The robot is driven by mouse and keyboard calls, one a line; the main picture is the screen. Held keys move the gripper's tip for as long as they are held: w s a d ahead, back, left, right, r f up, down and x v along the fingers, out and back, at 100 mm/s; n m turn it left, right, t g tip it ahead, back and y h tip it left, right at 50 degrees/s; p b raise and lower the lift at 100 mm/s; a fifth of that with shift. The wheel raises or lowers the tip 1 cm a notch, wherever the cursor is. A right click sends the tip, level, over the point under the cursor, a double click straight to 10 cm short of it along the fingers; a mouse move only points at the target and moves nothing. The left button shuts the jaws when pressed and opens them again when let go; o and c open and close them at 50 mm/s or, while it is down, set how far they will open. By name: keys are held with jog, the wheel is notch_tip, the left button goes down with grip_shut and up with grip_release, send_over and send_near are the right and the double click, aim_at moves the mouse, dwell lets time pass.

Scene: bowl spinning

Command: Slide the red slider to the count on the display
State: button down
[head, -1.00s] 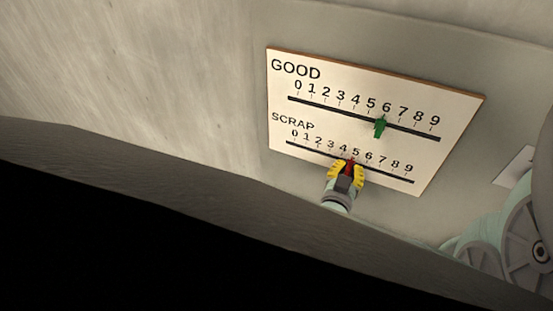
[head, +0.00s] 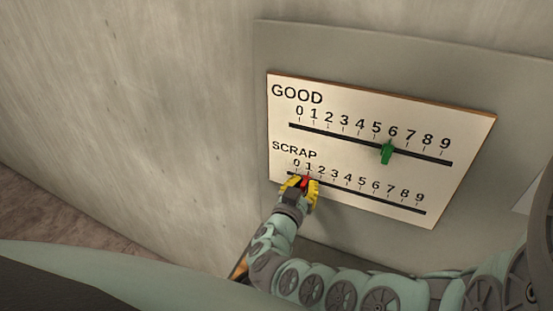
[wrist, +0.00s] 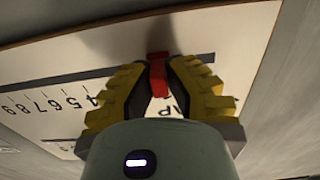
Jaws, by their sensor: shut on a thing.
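The red slider (head: 304,182) sits on the lower SCRAP track (head: 375,198), at about the 1 mark. My gripper (head: 301,187) is shut on it, with a yellow finger on either side. In the wrist view the red slider (wrist: 158,74) shows between the two fingers. The white board (head: 450,125) carries two scales numbered 0 to 9. The green slider (head: 387,152) is on the upper GOOD track (head: 340,138), at about 6. No display with a count is in view.
The board is mounted on a grey panel (head: 400,50). A bare concrete-like wall (head: 130,110) stretches to the left of it. The space in front of the board's right side is clear above my arm.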

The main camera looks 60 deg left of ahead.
jog(key=c, duration=1)
grip_release()
jog(key=shift+s+d, duration=0.1)
jog(key=v, duration=1.1)
jog(key=shift+s+d, duration=0.1)
jog(key=shift+s, duration=0.25)
jog(key=shift+w, duration=0.1)
